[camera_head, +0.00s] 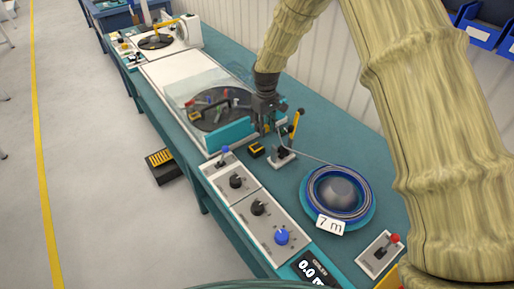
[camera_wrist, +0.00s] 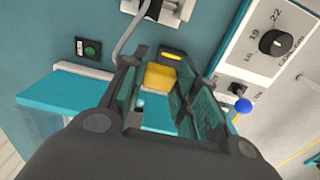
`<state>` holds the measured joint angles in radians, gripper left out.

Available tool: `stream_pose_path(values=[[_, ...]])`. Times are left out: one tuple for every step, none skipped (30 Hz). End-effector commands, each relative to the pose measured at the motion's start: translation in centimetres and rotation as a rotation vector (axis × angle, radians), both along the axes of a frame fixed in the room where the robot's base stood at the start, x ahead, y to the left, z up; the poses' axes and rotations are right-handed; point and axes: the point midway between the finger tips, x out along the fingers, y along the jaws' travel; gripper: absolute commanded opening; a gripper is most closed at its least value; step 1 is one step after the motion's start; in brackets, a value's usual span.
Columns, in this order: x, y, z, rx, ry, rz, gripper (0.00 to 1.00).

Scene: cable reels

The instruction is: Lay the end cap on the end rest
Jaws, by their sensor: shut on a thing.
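My gripper (camera_head: 265,122) is above the teal bench, just behind the lever tool. The cable (camera_head: 315,159) runs back to the blue reel; in the wrist view the cable (camera_wrist: 125,40) bends into the left finger. A small black and yellow block (camera_head: 256,150), which looks like the end rest, sits on the bench just below my gripper. In the wrist view a yellow part (camera_wrist: 160,77) shows between the fingertips; I cannot tell whether it belongs to block or cap.
The lever tool (camera_head: 282,156) with its yellow and black handle stands close to the right. The blue reel (camera_head: 338,193) bears a "7 m" tag. A knob panel (camera_head: 258,209) lines the front edge. A machine with a clear cover (camera_head: 205,90) stands left.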

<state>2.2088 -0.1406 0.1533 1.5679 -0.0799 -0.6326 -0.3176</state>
Motion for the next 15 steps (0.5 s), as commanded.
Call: stream_pose_path(values=[[0.0,0.2,-0.1,0.0,0.0,0.0,0.09],[0.0,0.4,-0.2,0.0,0.0,0.0,0.09],[0.0,0.5,-0.2,0.0,0.0,0.0,0.09],[0.0,0.6,-0.3,0.0,0.0,0.0,0.09],[0.0,0.8,-0.3,0.0,0.0,0.0,0.09],[0.0,0.9,-0.4,0.0,0.0,0.0,0.09],[0.0,1.1,-0.4,0.0,0.0,0.0,0.09],[0.1,1.2,-0.5,0.0,0.0,0.0,0.09],[0.1,1.3,-0.5,0.0,0.0,0.0,0.09],[0.1,1.5,-0.6,0.0,0.0,0.0,0.09],[0.1,1.6,-0.6,0.0,0.0,0.0,0.09],[0.1,1.8,-0.7,0.0,0.0,0.0,0.09],[0.1,1.9,-0.8,0.0,0.0,0.0,0.09],[0.1,2.0,-0.8,0.0,0.0,0.001,0.09],[0.1,2.2,-0.9,0.0,0.0,0.001,0.09]])
